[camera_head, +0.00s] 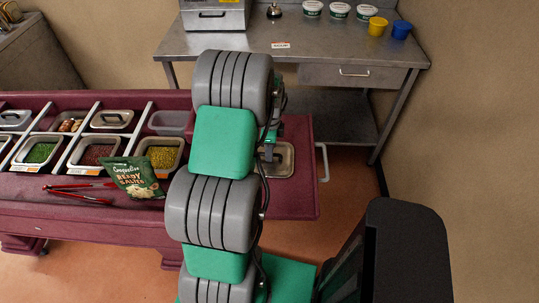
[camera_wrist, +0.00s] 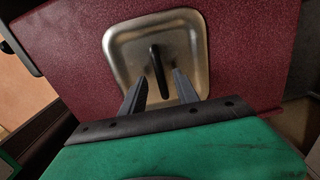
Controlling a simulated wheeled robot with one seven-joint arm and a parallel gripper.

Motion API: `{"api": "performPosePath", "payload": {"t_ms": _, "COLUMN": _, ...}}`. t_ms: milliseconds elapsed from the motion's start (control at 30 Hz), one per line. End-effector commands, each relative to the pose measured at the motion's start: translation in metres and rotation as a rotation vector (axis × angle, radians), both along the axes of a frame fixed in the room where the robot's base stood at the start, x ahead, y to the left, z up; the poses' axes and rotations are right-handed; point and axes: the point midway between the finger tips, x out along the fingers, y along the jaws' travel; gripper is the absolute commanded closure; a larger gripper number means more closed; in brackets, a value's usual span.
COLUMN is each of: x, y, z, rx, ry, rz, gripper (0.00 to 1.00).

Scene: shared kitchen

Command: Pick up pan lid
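The pan lid (camera_wrist: 190,40) is a square, rounded-corner metal lid with a dark upright handle (camera_wrist: 158,70). It lies on the maroon counter surface (camera_wrist: 75,65). In the head view the lid (camera_head: 283,163) shows at the right end of the maroon cart, partly hidden by my arm. My gripper (camera_wrist: 155,78) is over the lid in the wrist view, with its two fingers apart, one on each side of the handle. The fingers look empty. I cannot tell whether either finger touches the handle or how high they are above the lid.
The maroon cart (camera_head: 90,213) holds several food pans to the left. A green snack bag (camera_head: 135,177) and red tongs (camera_head: 78,194) lie near its front. A white bar handle (camera_head: 323,162) sticks out at its right end. A steel table (camera_head: 340,50) stands behind.

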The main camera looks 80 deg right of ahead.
Motion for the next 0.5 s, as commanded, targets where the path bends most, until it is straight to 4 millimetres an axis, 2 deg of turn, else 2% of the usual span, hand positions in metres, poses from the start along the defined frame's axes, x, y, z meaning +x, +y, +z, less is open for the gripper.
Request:
{"api": "performPosePath", "payload": {"t_ms": 100, "x": 0.0007, "y": -0.0003, "z": -0.013, "rx": 0.0, "ry": 0.0, "rz": 0.001, "gripper": 0.63}}
{"api": "performPosePath", "payload": {"t_ms": 333, "x": 0.0009, "y": -0.0006, "z": -0.0154, "rx": -0.002, "ry": 0.0, "rz": 0.002, "gripper": 0.64}}
{"api": "performPosePath", "payload": {"t_ms": 500, "x": 0.001, "y": -0.0005, "z": -0.0152, "rx": -0.002, "ry": 0.0, "rz": 0.003, "gripper": 0.78}}
